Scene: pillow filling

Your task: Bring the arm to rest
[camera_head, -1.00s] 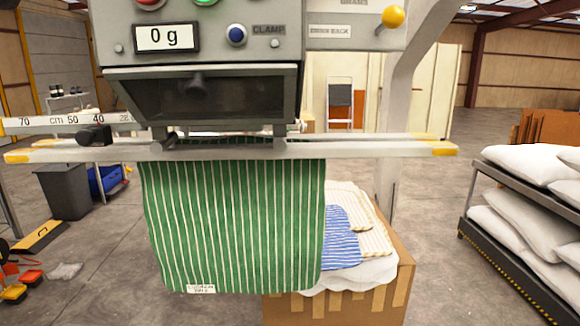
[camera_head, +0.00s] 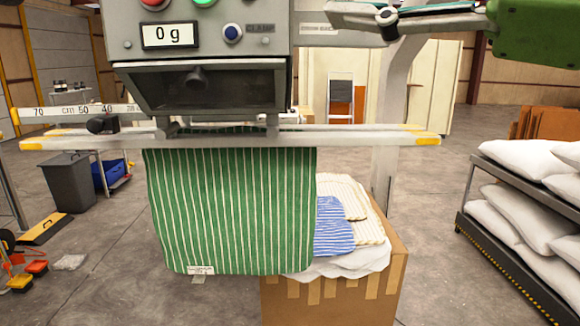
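My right gripper (camera_head: 352,14) comes in from the upper right, on a green arm link, in front of the machine's upper right side. It is cut by the top edge, and whether its fingers are open or shut is unclear. I see nothing held in it. My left gripper is out of view. A green and white striped cushion cover (camera_head: 230,210) hangs from the bar under the filling machine (camera_head: 210,50). The machine's display (camera_head: 170,36) reads 0 g.
A cardboard box (camera_head: 335,300) with folded striped covers (camera_head: 335,235) on top stands behind the hanging cover, at right. A rack (camera_head: 515,265) of white pillows is at the right. A grey bin (camera_head: 70,183) and a blue crate (camera_head: 110,172) stand at the left.

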